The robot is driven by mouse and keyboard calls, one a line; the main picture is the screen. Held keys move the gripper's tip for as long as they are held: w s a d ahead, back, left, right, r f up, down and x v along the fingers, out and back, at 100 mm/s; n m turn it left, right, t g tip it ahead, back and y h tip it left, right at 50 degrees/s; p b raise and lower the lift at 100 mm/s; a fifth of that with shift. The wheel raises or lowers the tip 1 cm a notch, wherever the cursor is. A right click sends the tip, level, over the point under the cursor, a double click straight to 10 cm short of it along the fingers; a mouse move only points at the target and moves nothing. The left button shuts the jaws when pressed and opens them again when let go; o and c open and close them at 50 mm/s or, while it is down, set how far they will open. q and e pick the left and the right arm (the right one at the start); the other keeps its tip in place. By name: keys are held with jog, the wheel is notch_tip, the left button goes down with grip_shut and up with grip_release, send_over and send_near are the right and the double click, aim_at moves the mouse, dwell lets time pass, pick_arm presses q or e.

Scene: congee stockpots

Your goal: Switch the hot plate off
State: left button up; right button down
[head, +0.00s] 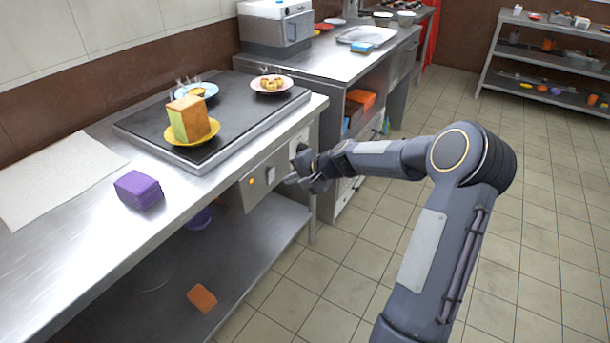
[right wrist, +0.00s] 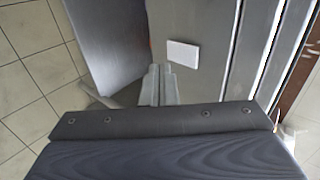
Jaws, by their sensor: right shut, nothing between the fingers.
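The hot plate (head: 240,112) is a dark flat slab on the steel counter, with plates of food on it. Below it, a metal control panel (head: 246,196) on the counter's front has a glowing orange light (head: 251,182) and a small pale switch-like part (head: 270,170). My right gripper (head: 290,180) is shut and empty, just right of that part; whether it touches the panel I cannot tell. In the right wrist view the closed fingers (right wrist: 161,84) point toward a grey metal face with a white rectangle (right wrist: 183,55). My left gripper is not in view.
On the hot plate are a sponge-like block (head: 189,118) on a yellow plate and a pink plate of food (head: 271,85). A purple block (head: 139,190) and a white cloth (head: 55,178) lie on the counter. A lower shelf (head: 235,262) holds an orange block (head: 202,298). Tiled floor is free at right.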

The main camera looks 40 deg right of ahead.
aim_at(271, 169)
jog(key=shift+w+a+r, duration=0.1)
jog(key=shift+w+a, duration=0.15)
jog(key=shift+w, duration=0.35)
jog(key=shift+w+a+r, duration=0.1)
jog(key=shift+w+a, duration=0.1)
jog(key=shift+w, duration=0.4)
jog(key=shift+w+a+r, duration=0.1)
jog(key=shift+w+a, duration=0.15)
jog(key=shift+w, duration=0.35)
jog(key=shift+w+a+r+p, duration=0.1)
jog(key=shift+w+a+p, duration=0.05)
jog(key=shift+w+p, duration=0.2)
jog(key=shift+r, duration=0.1)
jog(key=shift+r+p, duration=0.6)
jog(key=shift+r, duration=0.2)
jog(key=shift+s, duration=0.1)
